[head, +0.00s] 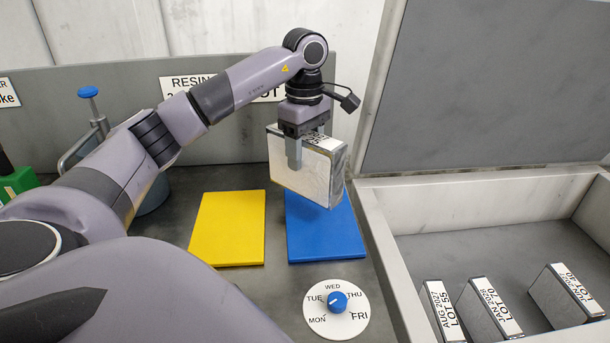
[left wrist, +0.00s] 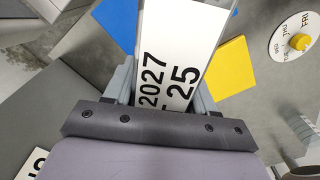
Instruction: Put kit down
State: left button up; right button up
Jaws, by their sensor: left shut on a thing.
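The kit (head: 308,168) is a silvery box with a white label on its top edge. My left gripper (head: 294,160) is shut on it and holds it tilted, above the blue mat (head: 325,240). The kit looks clear of the mat. In the left wrist view the kit's label (left wrist: 180,60) reads "2027" and "25", between the two fingers of my left gripper (left wrist: 165,85). The yellow mat (head: 228,230) lies to the left of the blue one and is bare. My right gripper is not in view.
An open grey chest (head: 380,255) at the right holds several similar labelled kits (head: 490,308). Its lid (head: 485,90) stands raised. A weekday dial (head: 336,313) with a blue knob lies in front of the mats. A green object (head: 18,183) stands at the left.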

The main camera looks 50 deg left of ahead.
aim_at(305, 171)
pick_arm(q)
jog(key=shift+f, duration=2.35)
jog(key=shift+f, duration=0.1)
jog(key=o, duration=1.3)
notch_tip(305, 171, up, 11)
jog(key=shift+p, duration=0.85)
jog(key=shift+r, duration=0.6)
